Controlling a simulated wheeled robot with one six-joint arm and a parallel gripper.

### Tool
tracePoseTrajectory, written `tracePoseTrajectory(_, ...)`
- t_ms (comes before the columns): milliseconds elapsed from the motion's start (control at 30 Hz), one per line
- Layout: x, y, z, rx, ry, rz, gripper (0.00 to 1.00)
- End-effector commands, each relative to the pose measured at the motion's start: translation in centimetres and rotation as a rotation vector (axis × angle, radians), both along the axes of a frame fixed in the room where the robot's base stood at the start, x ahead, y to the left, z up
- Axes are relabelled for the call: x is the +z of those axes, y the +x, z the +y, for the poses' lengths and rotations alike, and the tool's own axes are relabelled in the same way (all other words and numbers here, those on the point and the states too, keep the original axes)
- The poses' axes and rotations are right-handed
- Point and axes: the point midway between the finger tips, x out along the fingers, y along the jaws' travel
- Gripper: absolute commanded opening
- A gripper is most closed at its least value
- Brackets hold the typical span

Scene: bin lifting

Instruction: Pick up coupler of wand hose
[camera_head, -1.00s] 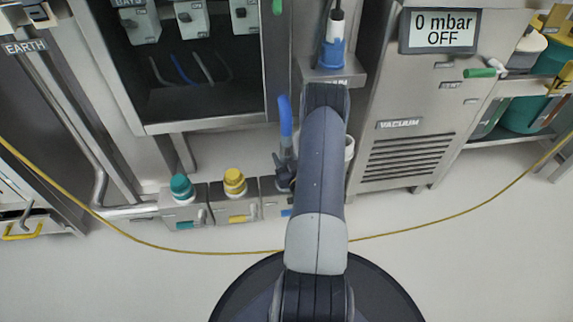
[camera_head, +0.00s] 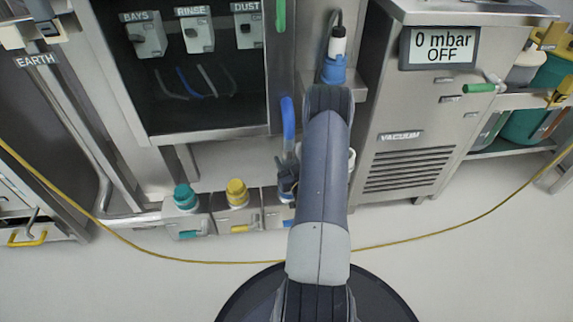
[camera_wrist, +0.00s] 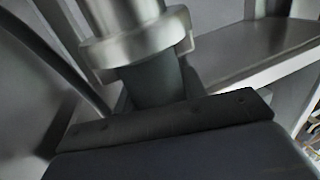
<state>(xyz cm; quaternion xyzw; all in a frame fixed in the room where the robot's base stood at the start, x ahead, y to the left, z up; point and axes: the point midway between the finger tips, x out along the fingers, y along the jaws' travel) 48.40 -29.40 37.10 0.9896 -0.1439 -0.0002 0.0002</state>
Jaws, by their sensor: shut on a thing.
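In the wrist view a pale metal coupler (camera_wrist: 135,42) with a thick collar and a dark neck (camera_wrist: 150,82) stands right at the dark pad of my gripper (camera_wrist: 165,122). My gripper is shut on it; one finger hides the lower part. In the head view my arm hides the fingertips. A bright blue tube (camera_head: 288,118) with a dark grey lower part (camera_head: 288,176) shows just left of my arm, above the row of boxes; I cannot tell how it joins the coupler.
Steel boxes with a teal cap (camera_head: 184,196) and a yellow cap (camera_head: 237,193) stand left of my arm. The vacuum cabinet (camera_head: 405,125) is to the right. A blue-and-white connector (camera_head: 334,66) sits above. A yellow cable (camera_head: 440,231) crosses the clear floor.

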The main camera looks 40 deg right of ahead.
Motion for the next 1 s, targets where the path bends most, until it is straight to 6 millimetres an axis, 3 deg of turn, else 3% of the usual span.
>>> tracePoseTrajectory(33,1.4,0.0,0.0,0.0,-0.002,-0.003,0.08)
tracePoseTrajectory(200,4.0,-0.2,0.0,-0.001,0.0,-0.002,0.08)
tracePoseTrajectory(700,3.4,-12.4,3.5,-0.009,0.007,0.001,0.08)
tracePoseTrajectory(1000,3.3,-16.2,4.7,-0.003,0.002,0.0,0.08)
